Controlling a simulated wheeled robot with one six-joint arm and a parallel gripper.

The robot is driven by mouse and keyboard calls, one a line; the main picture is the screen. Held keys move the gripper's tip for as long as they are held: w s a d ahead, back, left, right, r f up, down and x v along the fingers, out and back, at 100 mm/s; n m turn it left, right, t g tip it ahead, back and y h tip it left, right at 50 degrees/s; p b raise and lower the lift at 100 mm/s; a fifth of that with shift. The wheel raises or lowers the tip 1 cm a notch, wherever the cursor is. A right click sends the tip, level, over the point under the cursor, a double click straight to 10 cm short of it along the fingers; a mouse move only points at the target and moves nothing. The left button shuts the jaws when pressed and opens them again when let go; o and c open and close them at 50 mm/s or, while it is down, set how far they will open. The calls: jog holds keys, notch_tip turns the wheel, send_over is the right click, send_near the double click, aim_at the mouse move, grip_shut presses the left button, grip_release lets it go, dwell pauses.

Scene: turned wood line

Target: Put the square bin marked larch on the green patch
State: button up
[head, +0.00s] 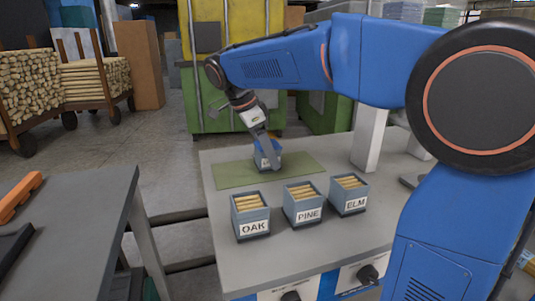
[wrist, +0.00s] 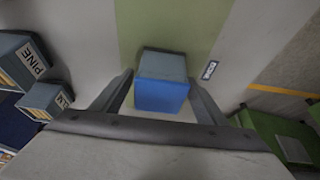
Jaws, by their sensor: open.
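A small blue-grey square bin (head: 262,164) stands on the green patch (head: 232,176), near its middle. Its label is mostly hidden by my gripper, so I cannot read it. My gripper (head: 268,157) is open and points down at this bin. In the wrist view the bin (wrist: 162,92) sits between the two spread fingers, with a blue side toward me and some gap showing beside it. The green patch (wrist: 185,25) runs beneath and beyond it there.
Bins marked OAK (head: 251,214), PINE (head: 302,203) and ELM (head: 349,194), each holding wooden rods, stand in a row on the grey table (head: 290,254) in front of the patch. A small label (wrist: 209,70) shows beside the patch. Another grey table (head: 70,235) stands left, across a gap.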

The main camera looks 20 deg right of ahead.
jog(key=v, duration=1.1)
jog(key=shift+a+r, duration=0.25)
jog(key=shift+r, duration=0.05)
jog(key=shift+s, duration=0.1)
